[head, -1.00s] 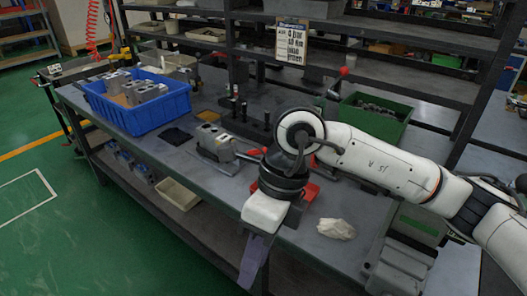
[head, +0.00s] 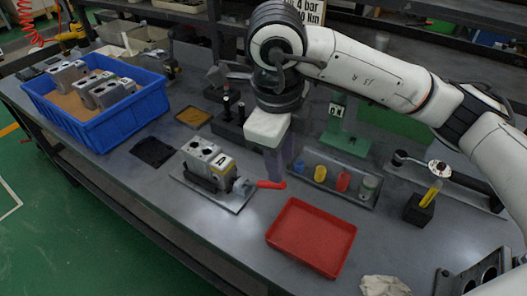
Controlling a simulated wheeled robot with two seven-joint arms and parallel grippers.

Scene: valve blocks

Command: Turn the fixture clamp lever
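The fixture (head: 235,196) holds a grey valve block (head: 208,160) on a flat plate near the bench middle. Its clamp lever has a red handle (head: 270,184) that sticks out to the right, low over the bench. My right gripper (head: 274,168) points down, just above and behind the red handle in the picture. Its dark fingers are seen edge-on, so I cannot tell their gap or whether they touch the handle. My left gripper is out of view.
A blue bin (head: 125,127) with valve blocks stands at the left. An empty red tray (head: 312,236) lies in front right of the lever. A rack with coloured caps (head: 320,174) is right of my gripper. A pale cloth (head: 385,286) lies at the front.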

